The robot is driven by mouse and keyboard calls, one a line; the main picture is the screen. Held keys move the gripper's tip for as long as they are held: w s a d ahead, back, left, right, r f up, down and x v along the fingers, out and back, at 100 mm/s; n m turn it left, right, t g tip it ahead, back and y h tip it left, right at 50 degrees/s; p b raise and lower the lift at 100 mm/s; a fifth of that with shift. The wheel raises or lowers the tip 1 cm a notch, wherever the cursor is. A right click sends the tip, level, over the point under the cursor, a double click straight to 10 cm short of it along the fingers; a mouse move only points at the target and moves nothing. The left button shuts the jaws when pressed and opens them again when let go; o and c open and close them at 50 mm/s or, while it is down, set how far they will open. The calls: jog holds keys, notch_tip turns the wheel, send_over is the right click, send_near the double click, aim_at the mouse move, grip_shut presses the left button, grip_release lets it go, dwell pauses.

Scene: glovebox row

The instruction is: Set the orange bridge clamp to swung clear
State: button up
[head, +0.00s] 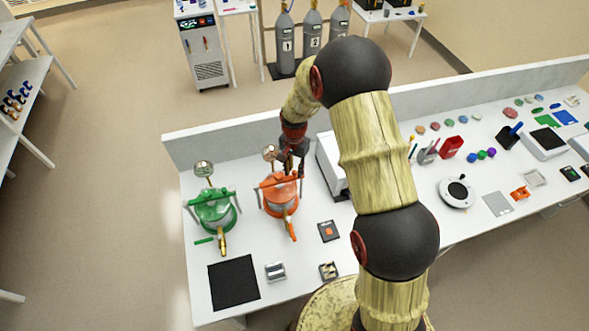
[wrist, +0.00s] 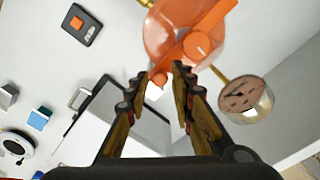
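The orange vessel (head: 279,199) stands on the bench, right of a green one. Its orange bridge clamp (head: 277,181) is a bar lying across the lid; in the wrist view the bar (wrist: 214,20) runs diagonally over the lid (wrist: 168,28), with a round orange knob (wrist: 197,46) at its middle. My gripper (head: 299,166) is at the right, far side of the orange vessel, close to the bar's end. In the wrist view my gripper (wrist: 160,74) is open, its fingertips apart, with the near end of the bar showing at the gap. I cannot tell whether they touch.
A round gauge (wrist: 245,99) stands beside the lid, near my right finger. The green vessel (head: 215,210) has its own gauge (head: 204,169). A white box-shaped instrument (head: 331,165) stands close on the right. A black mat (head: 233,283) lies in front.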

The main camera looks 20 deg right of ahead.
grip_shut()
dwell(0.6)
